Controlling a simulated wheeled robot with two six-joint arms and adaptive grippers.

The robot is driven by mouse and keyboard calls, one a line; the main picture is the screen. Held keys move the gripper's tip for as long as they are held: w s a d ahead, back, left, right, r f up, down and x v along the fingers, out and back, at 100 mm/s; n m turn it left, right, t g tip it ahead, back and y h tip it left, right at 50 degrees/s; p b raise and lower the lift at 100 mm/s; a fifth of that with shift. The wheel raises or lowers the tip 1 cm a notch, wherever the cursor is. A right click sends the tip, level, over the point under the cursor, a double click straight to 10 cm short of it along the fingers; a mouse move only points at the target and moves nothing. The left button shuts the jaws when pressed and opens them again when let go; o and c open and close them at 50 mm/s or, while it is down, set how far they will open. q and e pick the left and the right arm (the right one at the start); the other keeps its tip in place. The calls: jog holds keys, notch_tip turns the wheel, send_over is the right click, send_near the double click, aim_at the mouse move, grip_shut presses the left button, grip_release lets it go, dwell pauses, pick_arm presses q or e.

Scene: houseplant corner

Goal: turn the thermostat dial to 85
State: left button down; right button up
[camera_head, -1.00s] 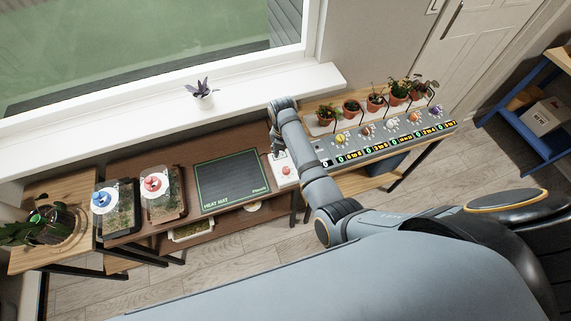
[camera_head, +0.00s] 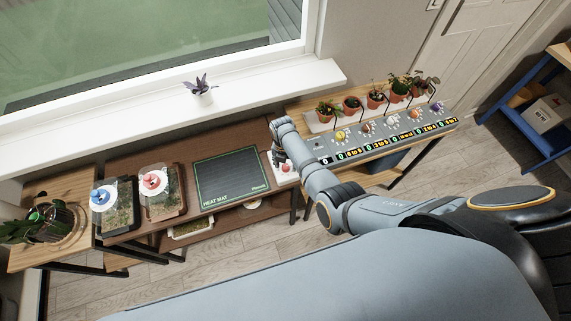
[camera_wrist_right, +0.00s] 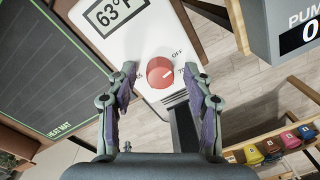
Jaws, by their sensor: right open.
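The red thermostat dial (camera_wrist_right: 160,72) sits on a white thermostat box (camera_wrist_right: 125,55) in the right wrist view, with a display reading 63°F (camera_wrist_right: 118,8) and the printed words OFF and 75 near it. In the head view the dial (camera_head: 285,168) shows as a small red knob at the right of the heat mat. My right gripper (camera_wrist_right: 160,100) is open, its two fingers on either side of the line to the dial; the dial lies between and just beyond the fingertips. I cannot tell whether they touch it. My left gripper is not in view.
The dark heat mat (camera_head: 232,180) lies left of the thermostat. A grey pump console (camera_head: 375,135) with several knobs and potted plants stands to the right. Two terrariums with a blue knob (camera_head: 102,198) and a red knob (camera_head: 153,181) stand at the left.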

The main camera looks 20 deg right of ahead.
grip_shut()
dwell(0.3)
